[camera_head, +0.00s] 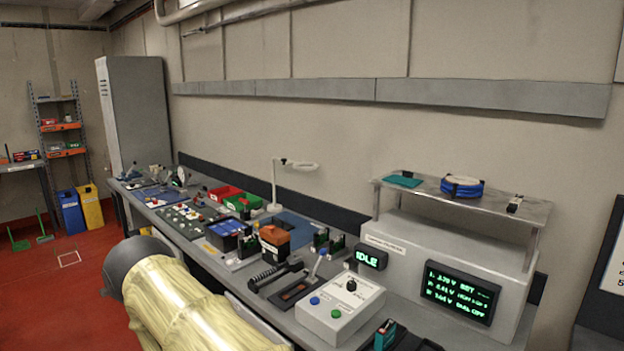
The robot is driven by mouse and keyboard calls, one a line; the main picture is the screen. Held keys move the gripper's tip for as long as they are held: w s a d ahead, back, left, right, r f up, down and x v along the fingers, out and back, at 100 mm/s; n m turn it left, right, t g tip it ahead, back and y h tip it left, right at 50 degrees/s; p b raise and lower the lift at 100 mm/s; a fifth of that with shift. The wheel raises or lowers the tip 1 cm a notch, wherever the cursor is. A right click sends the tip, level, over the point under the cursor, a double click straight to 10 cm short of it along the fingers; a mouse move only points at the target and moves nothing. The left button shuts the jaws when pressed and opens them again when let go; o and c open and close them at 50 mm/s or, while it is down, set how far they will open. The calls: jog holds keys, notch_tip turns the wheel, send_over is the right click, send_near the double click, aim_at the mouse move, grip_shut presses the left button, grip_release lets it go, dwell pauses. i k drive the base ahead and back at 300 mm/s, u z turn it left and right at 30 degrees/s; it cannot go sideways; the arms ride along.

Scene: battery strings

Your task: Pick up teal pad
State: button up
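A flat teal pad (403,181) lies on the left part of the raised metal shelf (476,198) above the grey tester box (400,236). It looks thin and slightly folded or uneven. My arm, in a pale yellow cover with a dark grey joint, shows at the lower left, well apart from the pad. My gripper is not in view.
Below, the bench holds a button box (340,309), an orange-black block (274,240), a ring lamp (300,165) and bins. The shelf's front edge is open.

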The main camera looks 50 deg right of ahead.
aim_at(407, 178)
jog(key=u, duration=0.7)
jog(key=i, duration=1.6)
jog(key=z, duration=3.3)
